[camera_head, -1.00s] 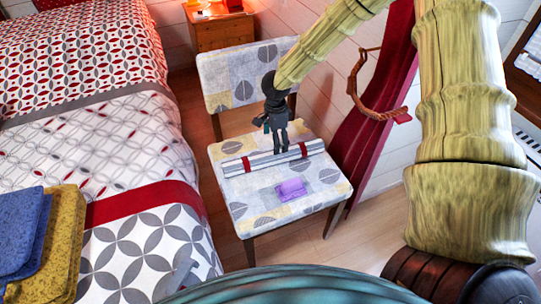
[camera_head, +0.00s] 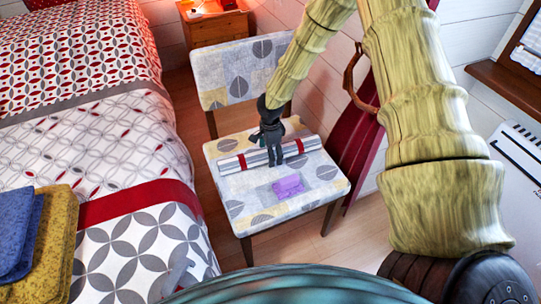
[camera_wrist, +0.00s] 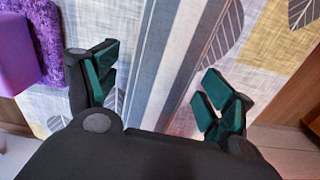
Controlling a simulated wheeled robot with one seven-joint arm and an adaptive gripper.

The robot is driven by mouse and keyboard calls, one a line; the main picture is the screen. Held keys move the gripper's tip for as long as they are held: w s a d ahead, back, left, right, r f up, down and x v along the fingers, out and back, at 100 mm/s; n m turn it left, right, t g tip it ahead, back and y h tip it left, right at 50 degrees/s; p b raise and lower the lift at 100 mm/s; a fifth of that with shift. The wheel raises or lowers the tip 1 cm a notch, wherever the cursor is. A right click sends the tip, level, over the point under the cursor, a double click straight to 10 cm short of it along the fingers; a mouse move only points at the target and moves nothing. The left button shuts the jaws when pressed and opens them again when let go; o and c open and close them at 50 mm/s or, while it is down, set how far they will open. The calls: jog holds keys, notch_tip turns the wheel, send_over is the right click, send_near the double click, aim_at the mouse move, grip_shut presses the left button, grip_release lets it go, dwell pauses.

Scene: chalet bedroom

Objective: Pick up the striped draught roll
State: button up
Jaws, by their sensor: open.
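The striped draught roll (camera_head: 231,165), pale grey with lengthwise stripes and red bands, lies across the patterned chair seat (camera_head: 243,207). In the head view my gripper (camera_head: 275,157) points down at the roll's middle, and its fingers cover part of it. In the wrist view the roll (camera_wrist: 172,65) runs as a grey striped band through the gap between my gripper's green-padded fingertips (camera_wrist: 158,90). The fingers are apart with nothing gripped. How far the tips are above the roll or seat is hard to tell.
A purple block (camera_head: 288,186) lies on the seat in front of the roll, and shows in the wrist view (camera_wrist: 14,55) beside fuzzy purple material. The chair backrest (camera_head: 238,72) stands behind my gripper. The bed (camera_head: 130,150) is left, a dark red panel (camera_head: 355,150) right.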

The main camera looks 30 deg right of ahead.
jog(key=shift+f, duration=0.35)
jog(key=c, duration=1.4)
jog(key=shift+r, duration=0.1)
jog(key=shift+c, duration=0.2)
notch_tip(320, 180, up, 10)
jog(key=shift+p, duration=0.8)
jog(key=s+a+r+n+p, duration=0.1)
jog(key=s+a+r+n, duration=0.2)
jog(key=a+r+n, duration=0.3)
jog(key=s+a+r+n+p, duration=0.2)
jog(key=a+r+n, duration=0.5)
jog(key=n, duration=0.6)
jog(key=s+a, duration=0.1)
jog(key=a, duration=0.1)
jog(key=shift+s+a, duration=0.15)
jog(key=shift+a, duration=0.15)
